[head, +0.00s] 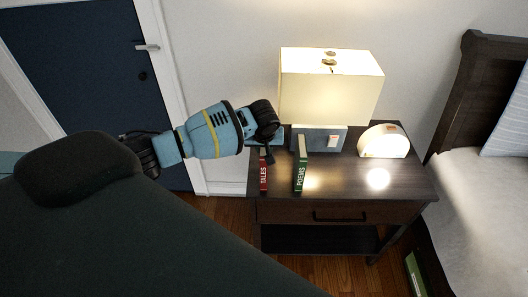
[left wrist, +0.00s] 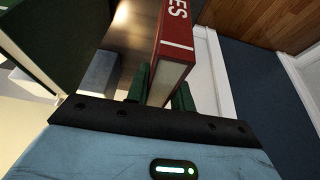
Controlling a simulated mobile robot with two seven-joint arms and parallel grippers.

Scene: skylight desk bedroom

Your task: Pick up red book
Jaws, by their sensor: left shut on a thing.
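The red book (head: 263,174), marked TALES, stands upright at the left end of the dark nightstand (head: 345,177). My left gripper (head: 268,153) reaches in from the left and is shut on the red book near its upper back part. In the left wrist view, the red book (left wrist: 176,50) sits between the two dark green fingers of my left gripper (left wrist: 162,92). Part of the book is hidden by the gripper in the head view. The book's base appears to be at the nightstand top; I cannot tell whether it touches. My right gripper is not in view.
A green book (head: 300,165), marked POEMS, stands just right of the red book, with a gap between. A white dome light (head: 384,141) is further right. The nightstand's front right is clear. A bed (head: 480,200) is at right.

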